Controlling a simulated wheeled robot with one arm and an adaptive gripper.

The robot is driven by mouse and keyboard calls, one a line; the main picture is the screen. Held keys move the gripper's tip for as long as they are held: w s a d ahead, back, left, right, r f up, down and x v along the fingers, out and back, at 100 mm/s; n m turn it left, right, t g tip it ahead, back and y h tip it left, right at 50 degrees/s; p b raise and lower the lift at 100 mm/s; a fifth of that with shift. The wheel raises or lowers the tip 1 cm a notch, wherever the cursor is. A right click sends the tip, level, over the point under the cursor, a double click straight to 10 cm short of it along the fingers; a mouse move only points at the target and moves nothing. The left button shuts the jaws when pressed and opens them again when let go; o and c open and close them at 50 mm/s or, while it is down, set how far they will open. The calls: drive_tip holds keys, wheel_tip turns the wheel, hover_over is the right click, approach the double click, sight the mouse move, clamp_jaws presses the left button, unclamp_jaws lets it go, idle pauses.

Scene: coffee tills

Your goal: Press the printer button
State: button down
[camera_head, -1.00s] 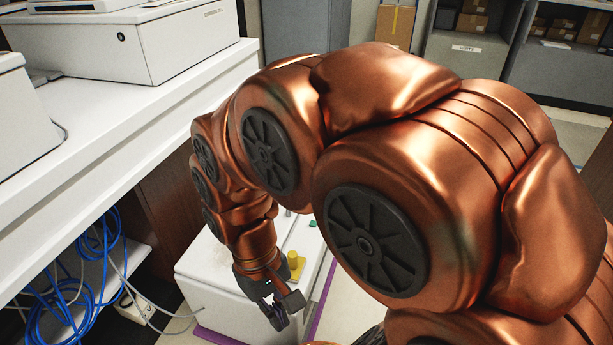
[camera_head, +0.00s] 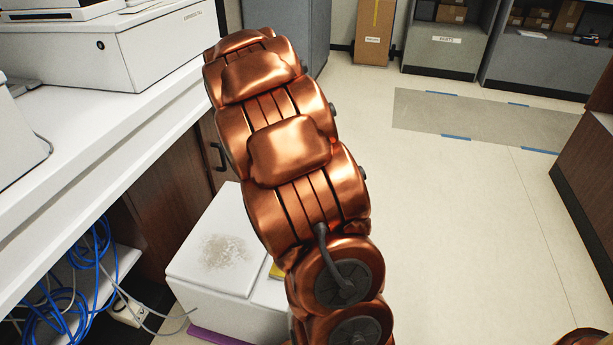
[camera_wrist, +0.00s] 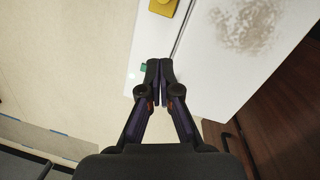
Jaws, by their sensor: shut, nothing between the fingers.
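A low white box-shaped machine (camera_head: 195,272), possibly the printer, stands on the floor in the head view, with a grey smudge on its top. In the wrist view, the same machine (camera_wrist: 215,62) carries a yellow part (camera_wrist: 163,6) at the top edge. A small green piece (camera_wrist: 144,68) shows just left of the fingertips; I cannot tell whether it is a button. My gripper (camera_wrist: 159,70) is shut and empty, in front of the machine's narrow strip in the wrist view. I cannot tell whether it touches. In the head view my arm hides the gripper.
A white counter (camera_head: 105,140) runs along the left, with a white boxy device (camera_head: 150,45) on it. Blue cables (camera_head: 75,290) hang beneath. A dark wooden cabinet (camera_wrist: 270,125) stands beside the machine. Tiled floor (camera_head: 450,230) on the right is clear.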

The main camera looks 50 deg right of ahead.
drive_tip(key=w+d+f+m+t+p, duration=0.1)
drive_tip(key=w+d+f+m, duration=0.3)
drive_tip(key=d, duration=0.6)
drive_tip(key=w+d+f+t+p, duration=0.1)
drive_tip(key=w+d+f, duration=0.2)
drive_tip(key=d+f, duration=0.45)
drive_tip(key=f, duration=0.1)
drive_tip(key=d+f+b, duration=0.1)
drive_tip(key=f, duration=0.1)
drive_tip(key=f+b, duration=0.1)
drive_tip(key=shift+s+d+f, duration=0.3)
drive_tip(key=shift+d+f, duration=0.1)
drive_tip(key=shift+f, duration=0.95)
drive_tip(key=shift+f, duration=0.1)
